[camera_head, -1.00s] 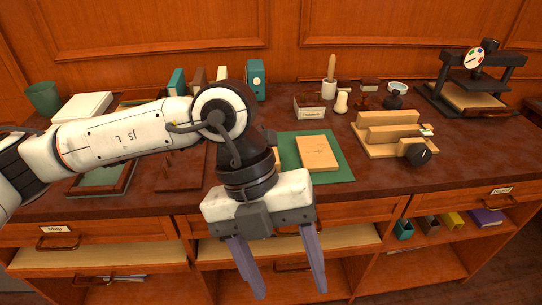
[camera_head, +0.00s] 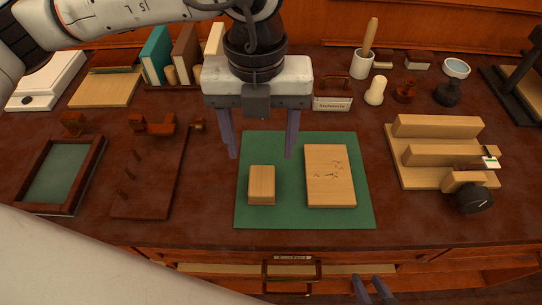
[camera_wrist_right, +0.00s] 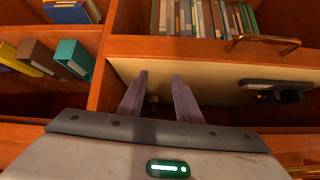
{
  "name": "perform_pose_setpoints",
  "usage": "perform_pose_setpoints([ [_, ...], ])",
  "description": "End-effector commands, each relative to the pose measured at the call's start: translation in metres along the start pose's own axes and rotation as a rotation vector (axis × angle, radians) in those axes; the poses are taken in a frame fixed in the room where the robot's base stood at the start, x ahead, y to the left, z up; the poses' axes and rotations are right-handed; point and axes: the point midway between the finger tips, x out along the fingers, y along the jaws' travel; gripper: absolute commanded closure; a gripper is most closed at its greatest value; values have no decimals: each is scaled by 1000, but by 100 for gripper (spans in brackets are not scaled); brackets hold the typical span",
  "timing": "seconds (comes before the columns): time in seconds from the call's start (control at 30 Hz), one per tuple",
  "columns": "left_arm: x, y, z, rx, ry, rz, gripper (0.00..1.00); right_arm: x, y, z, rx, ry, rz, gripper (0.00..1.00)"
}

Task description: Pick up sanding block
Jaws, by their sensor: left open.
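A small light wooden block (camera_head: 262,183), which looks like the sanding block, lies on the left part of a green mat (camera_head: 305,221). A flat, wider wooden board (camera_head: 329,175) with small dark marks lies to its right on the mat. My left gripper (camera_head: 260,155) points down with its fingers wide apart, above the mat's far edge and behind the block as pictured. It is empty and does not touch the block. My right gripper (camera_head: 369,279) shows at the bottom, in front of the drawers. In the right wrist view its fingers (camera_wrist_right: 160,78) are apart, with nothing between them.
A jig with wooden bars and a black knob (camera_head: 474,198) stands right of the mat. A pegged brown board (camera_head: 150,180) and a framed green panel (camera_head: 61,175) lie left. Books (camera_head: 157,55), a labelled box (camera_head: 332,103) and small tools stand behind. Open shelves (camera_wrist_right: 85,95) are below.

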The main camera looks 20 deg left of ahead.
Motion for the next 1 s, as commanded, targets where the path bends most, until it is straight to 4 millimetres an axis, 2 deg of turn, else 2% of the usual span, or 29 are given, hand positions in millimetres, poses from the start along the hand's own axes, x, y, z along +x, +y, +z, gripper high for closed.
perform_pose_setpoints([
  [0.1, 20, 1, -2, 1, 4, 3, 39, -6, -2, 10, 3, -21, -2, 69],
  [0.27, 39, 0, -1, 1, 3, 2, 39, -9, -4, 19, 6, -41, -4, 69],
  [0.47, 55, 0, -4, 2, 4, 3, 39, -12, -4, 14, 6, -40, -4, 69],
  [0.7, 89, -1, -6, 1, 3, 2, 39, -15, -4, 2, 3, -25, -4, 69],
  [1.0, 95, -1, -5, 1, 1, 0, 39, -14, -4, 0, 3, -20, -4, 69],
])
